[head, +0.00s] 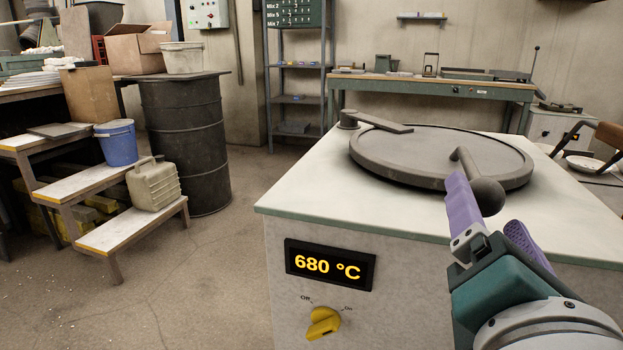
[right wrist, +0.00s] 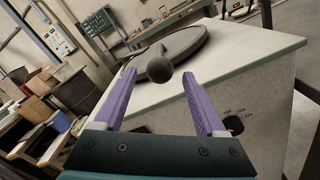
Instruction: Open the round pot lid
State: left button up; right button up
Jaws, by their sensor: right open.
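The round pot lid (head: 430,154) is a dark grey disc lying flat and closed on the white furnace top (head: 320,182). A hinge arm (head: 375,122) joins it at the back left. Its handle ends in a dark ball knob (head: 486,196) at the front right. My right gripper (head: 488,205) has purple fingers and is open around the knob's area. In the right wrist view the ball knob (right wrist: 159,70) shows between and beyond the fingertips (right wrist: 158,78); I cannot tell whether either finger touches it. My left gripper is not in view.
The furnace front has a 680 °C display (head: 330,264) and a yellow dial (head: 323,323). A black barrel (head: 186,140) and a stepped stand (head: 130,208) with a blue bucket (head: 116,143) are at left. Floor between is clear. A workbench (head: 440,88) stands behind.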

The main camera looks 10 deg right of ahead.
aim_at(474, 169)
jog(key=x, duration=0.9)
jog(key=shift+w+d+r, duration=0.1)
jog(key=shift+d, duration=0.05)
jog(key=shift+c, duration=0.2)
grip_shut()
dwell(0.9)
